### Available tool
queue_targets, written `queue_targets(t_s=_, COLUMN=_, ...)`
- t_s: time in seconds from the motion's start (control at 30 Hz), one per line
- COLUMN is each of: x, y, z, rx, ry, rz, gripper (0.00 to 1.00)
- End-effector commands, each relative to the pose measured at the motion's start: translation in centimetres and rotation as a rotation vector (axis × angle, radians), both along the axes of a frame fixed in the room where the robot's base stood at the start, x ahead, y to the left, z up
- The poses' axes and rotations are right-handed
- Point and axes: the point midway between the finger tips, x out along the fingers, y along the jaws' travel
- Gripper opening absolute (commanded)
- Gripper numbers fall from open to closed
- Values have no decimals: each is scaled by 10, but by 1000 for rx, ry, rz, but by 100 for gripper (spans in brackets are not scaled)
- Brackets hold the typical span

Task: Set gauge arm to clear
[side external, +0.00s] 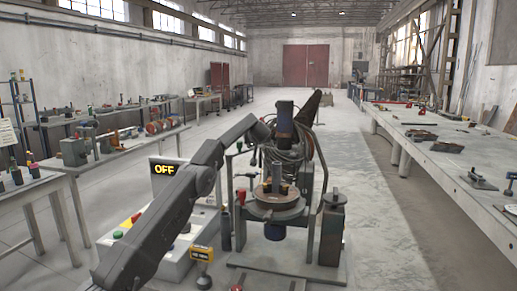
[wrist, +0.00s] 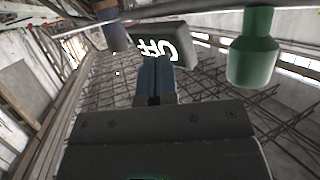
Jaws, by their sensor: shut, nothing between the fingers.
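The auger positioner (side external: 278,205) stands in the middle of the side external view, with a round collar, cables and a dark upright column. I cannot tell which of its parts is the gauge arm. My arm reaches up and right to its upper part, and my gripper is hard to pick out there among the cables. In the wrist view my gripper (wrist: 157,72) is shut, its blue-grey fingers together with nothing between them. Past the fingertips is a dark display box (wrist: 180,48) reading OFF upside down. The OFF display also shows in the side external view (side external: 166,169).
A red-handled lever (side external: 241,195) stands left of the collar. A yellow-tagged part (side external: 201,254) is in front of the control box (side external: 172,245). A green bottle-shaped part (wrist: 254,50) hangs close at right in the wrist view. Workbenches (side external: 440,155) line both sides.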

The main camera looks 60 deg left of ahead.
Motion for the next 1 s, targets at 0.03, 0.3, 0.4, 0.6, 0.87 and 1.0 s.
queue_targets(t_s=0.03, x=0, y=2, z=-1, rx=0, ry=-1, rz=1, gripper=0)
queue_targets(t_s=0.3, x=-1, y=6, z=-1, rx=-1, ry=1, rz=1, gripper=0)
queue_targets(t_s=0.4, x=-1, y=6, z=0, rx=-1, ry=1, rz=1, gripper=0)
queue_targets(t_s=0.6, x=-1, y=6, z=-1, rx=-1, ry=1, rz=1, gripper=0)
queue_targets(t_s=0.87, x=-2, y=2, z=3, rx=-2, ry=-1, rz=1, gripper=0)
queue_targets(t_s=1.0, x=-5, y=-6, z=7, rx=-1, ry=1, rz=2, gripper=0)
